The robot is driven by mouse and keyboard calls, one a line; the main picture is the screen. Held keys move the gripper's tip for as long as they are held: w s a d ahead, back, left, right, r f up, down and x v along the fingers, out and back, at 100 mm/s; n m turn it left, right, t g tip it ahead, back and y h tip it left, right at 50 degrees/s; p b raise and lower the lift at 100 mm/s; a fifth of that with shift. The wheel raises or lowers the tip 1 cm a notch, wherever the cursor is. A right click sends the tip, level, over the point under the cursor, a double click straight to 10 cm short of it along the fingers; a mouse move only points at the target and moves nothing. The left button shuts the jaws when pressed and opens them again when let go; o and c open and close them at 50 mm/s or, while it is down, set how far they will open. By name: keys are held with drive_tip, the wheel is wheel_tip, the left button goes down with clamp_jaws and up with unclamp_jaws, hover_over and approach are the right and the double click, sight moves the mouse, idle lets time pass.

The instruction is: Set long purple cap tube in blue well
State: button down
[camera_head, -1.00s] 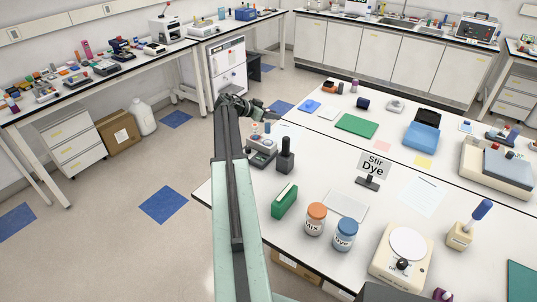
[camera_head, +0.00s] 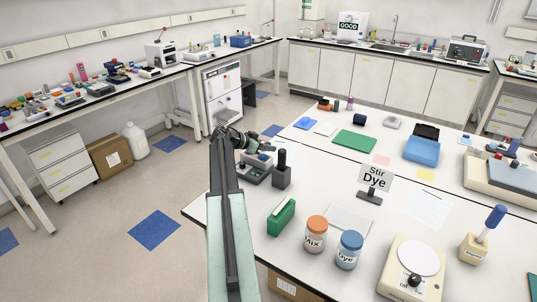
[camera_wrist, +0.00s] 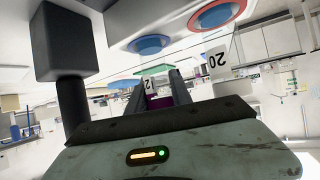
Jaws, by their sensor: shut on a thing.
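My gripper (camera_head: 264,147) is at the near edge of the left part of the white table, close over a small dark grey device (camera_head: 252,172). A blue round well (camera_wrist: 150,45) and a red-ringed well (camera_wrist: 219,12) show on a grey surface beyond the fingertips. The held tube is apart from the blue well.
A black block with an upright rod (camera_head: 282,173) stands right beside the device; it also shows in the wrist view (camera_wrist: 62,42). A green rack (camera_head: 282,217), Mix jar (camera_head: 314,234) and Dye jar (camera_head: 348,250) stand nearer. Small number cards, one reading 20 (camera_wrist: 217,65), also show.

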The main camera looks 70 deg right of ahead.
drive_tip(key=shift+f, duration=0.35)
drive_tip(key=c, duration=1.1)
unclamp_jaws()
drive_tip(key=shift+r, duration=0.1)
drive_tip(key=shift+c, duration=0.2)
drive_tip(key=shift+a+r+p, duration=0.1)
drive_tip(key=shift+r+p, duration=0.25)
drive_tip(key=shift+p, duration=0.1)
drive_tip(key=p+v, duration=0.5)
drive_tip(key=v, duration=0.6)
drive_tip(key=shift+w+a, duration=0.25)
drive_tip(key=shift+a, duration=0.05)
